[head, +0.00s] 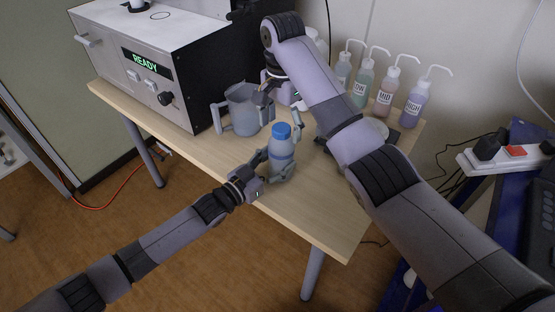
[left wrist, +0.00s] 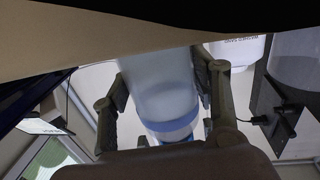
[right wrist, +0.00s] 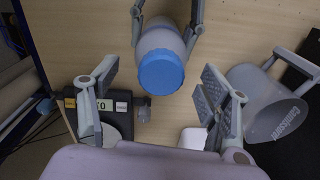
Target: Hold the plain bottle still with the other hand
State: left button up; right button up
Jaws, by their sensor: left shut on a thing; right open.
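The plain bottle (head: 281,150), pale with a blue cap, stands upright near the front edge of the wooden table. My left gripper (head: 268,168) is shut around its body; the left wrist view shows the bottle (left wrist: 160,90) between both fingers (left wrist: 163,105). My right gripper (head: 282,108) is open and empty, above and behind the bottle. In the right wrist view the blue cap (right wrist: 161,72) lies ahead, between and beyond the open right fingers (right wrist: 158,105), apart from them. Part of the bottle's body is hidden by the left fingers.
A grey jug (head: 243,112) stands left of the bottle, before the analyser (head: 150,62) reading READY. Several labelled wash bottles (head: 387,92) line the back right. The table's front right (head: 325,205) is clear.

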aim_at(281, 128)
pick_arm(q)
jog(key=shift+a+f, duration=0.1)
jog(key=shift+f, duration=0.2)
pick_arm(e)
jog(key=shift+r, duration=0.15)
notch_tip(281, 128, up, 12)
dwell(0.4)
jog(key=shift+s, duration=0.1)
pick_arm(q)
jog(key=o, duration=0.9)
jog(key=shift+c, duration=0.2)
jog(key=shift+o, duration=1.4)
jog(key=shift+w, duration=0.1)
jog(key=shift+o, duration=1.2)
jog(key=shift+r, duration=0.2)
